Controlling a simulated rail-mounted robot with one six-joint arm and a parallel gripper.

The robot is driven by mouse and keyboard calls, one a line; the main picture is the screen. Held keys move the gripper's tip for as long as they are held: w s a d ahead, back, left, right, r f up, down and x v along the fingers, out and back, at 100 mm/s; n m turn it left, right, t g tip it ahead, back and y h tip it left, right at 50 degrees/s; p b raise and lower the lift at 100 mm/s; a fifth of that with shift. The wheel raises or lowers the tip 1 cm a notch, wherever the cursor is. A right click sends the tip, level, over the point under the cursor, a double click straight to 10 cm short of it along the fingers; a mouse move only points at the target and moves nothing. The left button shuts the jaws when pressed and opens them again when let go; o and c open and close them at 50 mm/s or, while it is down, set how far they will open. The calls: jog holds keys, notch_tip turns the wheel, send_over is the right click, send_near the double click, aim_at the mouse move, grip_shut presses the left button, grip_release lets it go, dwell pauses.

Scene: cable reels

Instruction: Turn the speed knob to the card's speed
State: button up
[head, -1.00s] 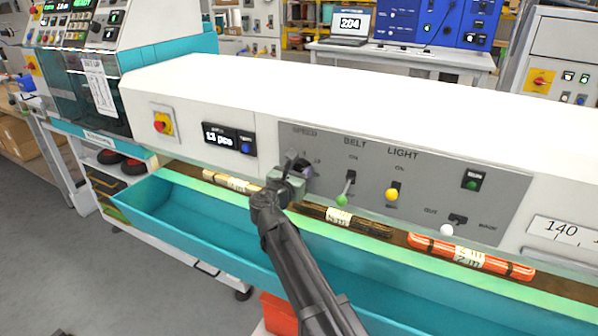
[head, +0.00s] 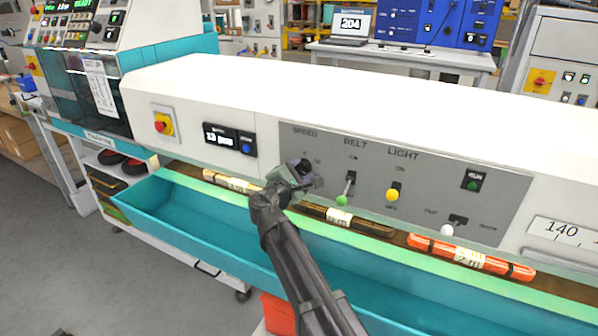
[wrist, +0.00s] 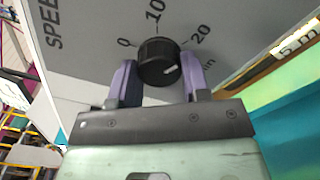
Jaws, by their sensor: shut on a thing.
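The speed knob is black and round, and shows in the wrist view (wrist: 158,62) between the two purple fingers. Its scale reads 0, 10 and 20; the white mark on its face points right, toward the 20 side, but the exact value is unclear. My gripper (wrist: 158,80) is shut on the knob. In the head view my gripper (head: 301,170) is at the SPEED label, left on the grey panel (head: 330,145), and hides much of the knob. A white card (head: 98,88) hangs on the machine at the left; its print is too small to read.
Right of the knob are the green-tipped BELT lever (head: 342,200), the yellow-tipped LIGHT lever (head: 391,194) and a white-tipped lever (head: 446,230). A teal trough (head: 190,222) runs below. Wrapped bundles, one orange (head: 470,258), lie on the belt under the panel.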

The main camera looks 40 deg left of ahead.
jog(key=m, duration=0.6)
jog(key=shift+m, duration=0.3)
jog(key=m, duration=1.2)
jog(key=shift+d+r+m, duration=0.1)
jog(key=shift+m, duration=0.2)
jog(key=m, duration=0.6)
jog(key=o, duration=0.9)
